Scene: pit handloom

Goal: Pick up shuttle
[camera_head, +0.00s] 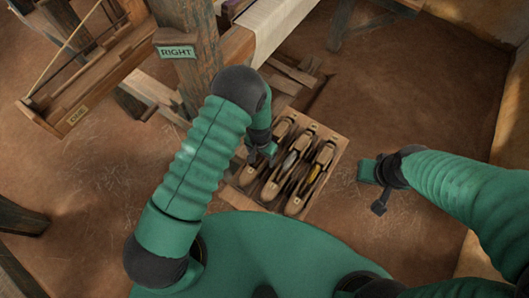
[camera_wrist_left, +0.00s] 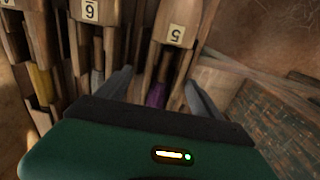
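Several wooden shuttles lie side by side in a wooden tray (camera_head: 333,140) in the head view. One has a yellow bobbin (camera_head: 315,174), and the middle one has a pale bobbin (camera_head: 290,161). My left gripper (camera_head: 262,156) is over the leftmost shuttle and partly hides it. In the left wrist view, the fingers of my left gripper (camera_wrist_left: 158,77) are spread apart, with the shuttle tagged 5 (camera_wrist_left: 178,22) and its purple bobbin (camera_wrist_left: 156,94) between them. Contact cannot be told. My right gripper (camera_head: 380,207) hangs right of the tray, away from the shuttles; its fingers are too small to read.
A loom post with a RIGHT sign (camera_head: 176,52) stands behind my left arm. A wooden trough (camera_head: 75,115) is at the left, and pale cloth (camera_head: 275,22) is on the loom at the top. The earth floor (camera_head: 420,95) right of the tray is clear.

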